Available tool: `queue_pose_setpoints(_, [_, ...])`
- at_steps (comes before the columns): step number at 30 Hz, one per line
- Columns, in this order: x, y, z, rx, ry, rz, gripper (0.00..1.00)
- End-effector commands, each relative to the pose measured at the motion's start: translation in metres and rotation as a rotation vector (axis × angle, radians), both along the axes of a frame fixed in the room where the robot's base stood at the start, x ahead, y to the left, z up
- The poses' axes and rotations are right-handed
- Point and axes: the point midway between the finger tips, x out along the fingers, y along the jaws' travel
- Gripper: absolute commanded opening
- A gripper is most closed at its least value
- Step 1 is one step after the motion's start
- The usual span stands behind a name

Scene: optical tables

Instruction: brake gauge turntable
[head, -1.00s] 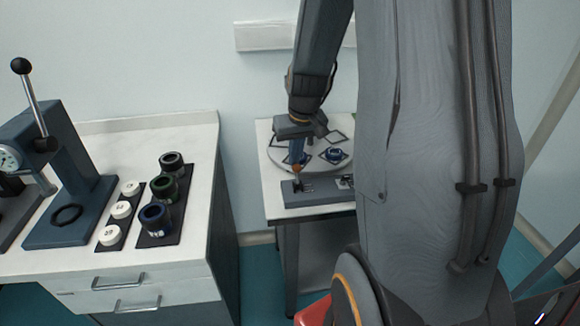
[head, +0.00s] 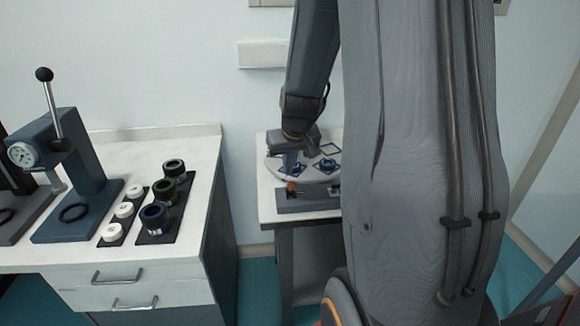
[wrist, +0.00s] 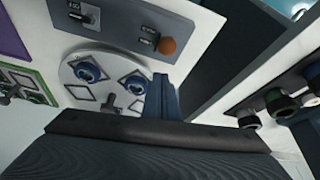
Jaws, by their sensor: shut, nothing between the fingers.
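The turntable is a round pale disc (wrist: 72,75) with dark square outlines. Two blue round pieces sit on it, a left one (wrist: 88,71) and a right one (wrist: 134,82) in the wrist view. In the head view the disc (head: 272,167) is partly hidden by my gripper. A grey control bar (head: 312,202) lies along its near side, with an orange knob (head: 291,186) at one end, also seen in the wrist view (wrist: 167,46). My gripper (wrist: 165,80) is shut and empty, pointing down above the disc's edge near the knob. Contact is not visible.
The left bench holds a lever press (head: 88,165) with a dial (head: 22,155), white discs (head: 124,210) and dark rings, one blue-topped (head: 153,217). A gap separates the two tables. Purple (wrist: 10,40) and green (wrist: 45,92) items lie beyond the turntable in the wrist view.

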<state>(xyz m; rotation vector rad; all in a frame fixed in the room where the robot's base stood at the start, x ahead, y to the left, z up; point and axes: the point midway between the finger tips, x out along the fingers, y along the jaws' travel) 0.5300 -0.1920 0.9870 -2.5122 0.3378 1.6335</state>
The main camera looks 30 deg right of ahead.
Motion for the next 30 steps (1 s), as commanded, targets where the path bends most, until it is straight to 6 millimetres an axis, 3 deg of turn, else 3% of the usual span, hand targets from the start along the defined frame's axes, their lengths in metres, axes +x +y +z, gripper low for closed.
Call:
queue_pose_setpoints(19, [0.001, -0.003, 0.012, 0.0, 0.0, -0.003, 0.0])
queue_pose_setpoints(30, [0.017, -0.007, 0.039, -0.001, -0.001, -0.004, 0.0])
